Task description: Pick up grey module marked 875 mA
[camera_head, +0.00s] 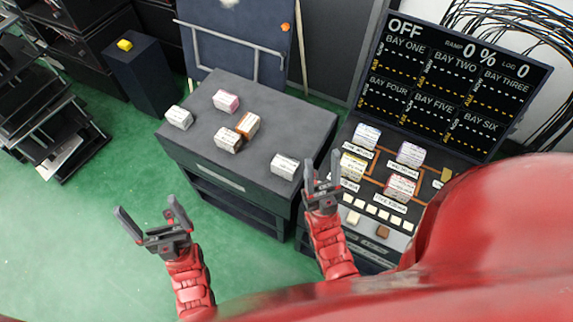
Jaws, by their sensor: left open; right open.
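Several small label-topped modules sit on a dark grey cabinet top. A pink module (226,101) and an orange-brown module (247,125) are there too. The labels are too small to read, so I cannot tell which is marked 875 mA. My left gripper (149,219) is open and empty over the green floor, in front of the cabinet. My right gripper (322,180) is open and empty, between the cabinet's right edge and the console.
The dark cabinet (255,178) has clear space around its modules. To the right, a console (384,220) holds several modules in bays below a display (450,85) reading OFF. A metal frame (232,41) stands behind the cabinet, black shelving (58,130) at left.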

